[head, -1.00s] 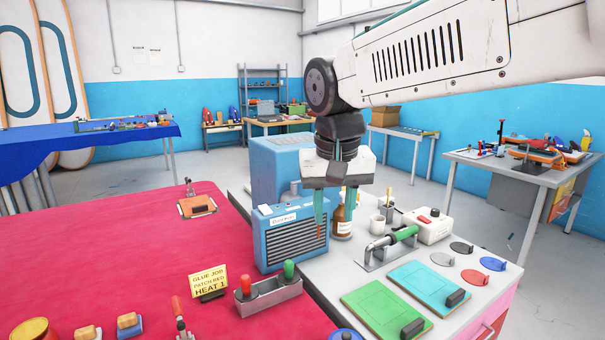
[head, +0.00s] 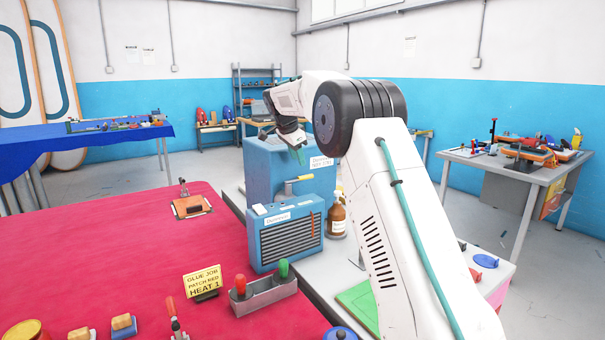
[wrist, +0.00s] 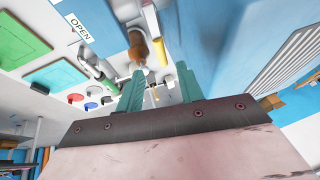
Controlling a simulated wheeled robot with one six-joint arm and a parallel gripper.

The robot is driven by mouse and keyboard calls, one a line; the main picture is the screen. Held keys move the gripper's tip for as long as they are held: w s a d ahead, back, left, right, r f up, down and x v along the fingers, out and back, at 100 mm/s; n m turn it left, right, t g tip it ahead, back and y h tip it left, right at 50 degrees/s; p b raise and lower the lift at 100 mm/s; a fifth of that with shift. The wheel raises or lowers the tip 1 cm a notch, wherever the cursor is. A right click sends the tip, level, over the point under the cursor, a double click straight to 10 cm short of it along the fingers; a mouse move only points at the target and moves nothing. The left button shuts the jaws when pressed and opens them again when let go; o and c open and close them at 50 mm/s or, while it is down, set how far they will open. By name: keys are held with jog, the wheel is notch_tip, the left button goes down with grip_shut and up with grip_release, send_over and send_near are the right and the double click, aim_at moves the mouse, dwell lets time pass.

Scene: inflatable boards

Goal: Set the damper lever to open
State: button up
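The damper lever (head: 298,180) has a grey post and a pale yellow handle pointing right, on top of the front blue unit (head: 290,240). In the wrist view, a grey rod with a yellow end (wrist: 160,52) looks like this lever, beyond and between my fingertips. My gripper (head: 299,156) hangs above and behind the lever in the head view, in front of the rear blue box (head: 262,165). Its teal fingers (wrist: 160,88) are apart with nothing between them. An OPEN label (wrist: 78,27) shows in the wrist view. Whether the fingers touch anything is not visible.
A brown bottle (head: 337,217) stands right of the unit. A grey holder (head: 265,293) with red and green handles and a yellow sign (head: 202,281) stand on the red table (head: 130,240). My arm hides much of the bench on the right.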

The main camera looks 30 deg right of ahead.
aim_at(302, 177)
jog(key=x, duration=0.7)
jog(key=shift+w+d+f, duration=0.1)
jog(key=shift+d+f, duration=0.05)
jog(key=shift+f, duration=0.1)
grip_shut()
